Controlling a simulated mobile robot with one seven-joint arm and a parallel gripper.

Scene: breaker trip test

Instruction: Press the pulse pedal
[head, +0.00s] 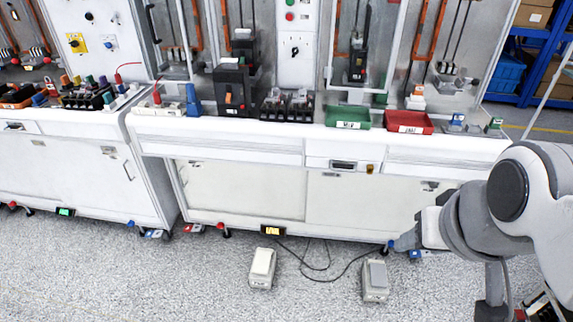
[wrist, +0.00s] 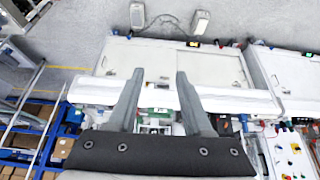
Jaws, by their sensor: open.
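Two foot pedals stand on the floor in front of the workbench. One has a cream top (head: 262,267); the other, to its right in the head view, has a grey top (head: 376,280). No readable marking tells which is the pulse pedal. The wrist view shows the grey-topped pedal (wrist: 137,15) and the cream-topped one (wrist: 200,22) at its top edge. My gripper (wrist: 160,78) is open, with nothing between its fingers, and apart from both pedals.
The white workbench (head: 243,190) stands behind the pedals, carrying a green bin (head: 347,117), a red bin (head: 409,122) and breaker gear. Black cables (head: 318,268) lie on the floor between the pedals. Blue shelving (head: 510,72) is at the back right.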

